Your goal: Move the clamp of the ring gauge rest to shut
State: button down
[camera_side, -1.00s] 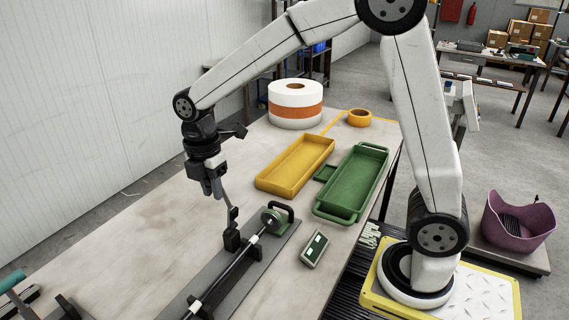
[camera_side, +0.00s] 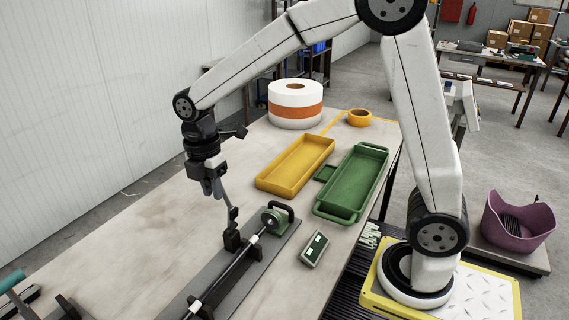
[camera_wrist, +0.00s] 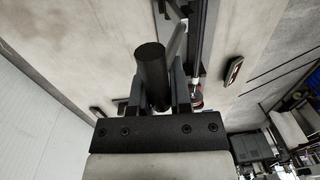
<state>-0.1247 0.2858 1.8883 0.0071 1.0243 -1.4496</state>
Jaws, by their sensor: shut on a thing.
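The clamp (camera_side: 232,236) of the ring gauge rest is a black block on the grey base plate, with a thin arm standing up and leaning a little. My gripper (camera_side: 217,191) is above it, pointing down, at the upper end of that arm. In the wrist view a dark round handle (camera_wrist: 152,72) lies between the fingers of my gripper (camera_wrist: 158,95), which are shut on it. The green ring gauge (camera_side: 274,221) stands just right of the clamp. A dark rod (camera_side: 235,265) with light bands runs from the ring towards the front left. The exact grip contact is partly hidden.
A yellow tray (camera_side: 262,184) and a green tray (camera_side: 318,211) lie behind and right of the rest. A small green-faced device (camera_side: 314,249) lies to its right. A large white and orange roll (camera_side: 295,117) stands at the back.

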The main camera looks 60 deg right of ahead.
jog(key=shift+s+r, duration=0.1)
jog(key=shift+s, duration=0.05)
dwell(0.4)
jog(key=s+f+t, duration=0.3)
jog(key=s+f, duration=0.3)
jog(key=s, duration=0.6)
dwell(0.7)
jog(key=shift+w+r, duration=0.15)
dwell(1.0)
jog(key=c, duration=0.8)
grip_release()
jog(key=shift+o, duration=1.3)
